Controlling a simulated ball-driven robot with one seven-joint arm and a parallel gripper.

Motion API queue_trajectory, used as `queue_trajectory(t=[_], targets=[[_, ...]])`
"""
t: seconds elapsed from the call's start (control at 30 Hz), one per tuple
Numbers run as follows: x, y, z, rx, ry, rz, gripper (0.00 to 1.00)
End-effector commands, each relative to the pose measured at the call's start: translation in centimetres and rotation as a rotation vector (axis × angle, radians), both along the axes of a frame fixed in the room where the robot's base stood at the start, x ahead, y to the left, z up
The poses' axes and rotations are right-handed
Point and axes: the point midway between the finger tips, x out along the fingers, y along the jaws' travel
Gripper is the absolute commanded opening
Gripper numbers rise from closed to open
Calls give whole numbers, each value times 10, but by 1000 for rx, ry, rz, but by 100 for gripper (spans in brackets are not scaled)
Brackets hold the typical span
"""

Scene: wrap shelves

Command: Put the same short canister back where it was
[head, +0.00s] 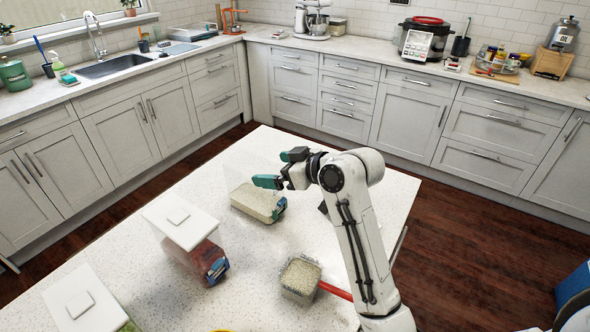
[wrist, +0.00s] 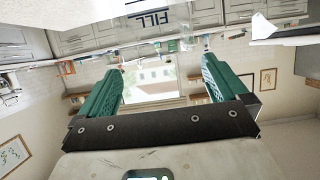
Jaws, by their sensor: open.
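My gripper (head: 272,172) is over the island counter, its green fingers pointing left, and is above and near a low clear canister of pale grain (head: 258,203). In the wrist view my gripper (wrist: 164,78) is spread open with nothing between the fingers. A canister with a white knobbed lid and reddish contents (head: 209,255) stands left of the grain canister. An open square canister of grain (head: 300,278) stands in front, with a red handle beside it. Another white-lidded canister (head: 84,302) is at the lower left, cut off. Which one is the task's short canister I cannot tell.
Cabinets (head: 330,95) and a sink (head: 113,66) lie beyond a wood floor.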

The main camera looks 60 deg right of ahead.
Motion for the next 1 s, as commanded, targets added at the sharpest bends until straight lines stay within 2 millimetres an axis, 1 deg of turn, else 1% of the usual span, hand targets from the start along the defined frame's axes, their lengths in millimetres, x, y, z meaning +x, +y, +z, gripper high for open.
queue_trajectory(t=[0.03, 0.2, 0.3, 0.4, 0.57, 1.0], targets=[[-11, -1, 3, -1, -2, -3, 100], [-39, -2, 15, -1, -1, -2, 100], [-50, -2, 21, 0, -1, -1, 100], [-57, -2, 24, 0, 0, 0, 100], [-60, -2, 25, 0, 0, 0, 100], [-60, -2, 25, 0, 1, 0, 100]])
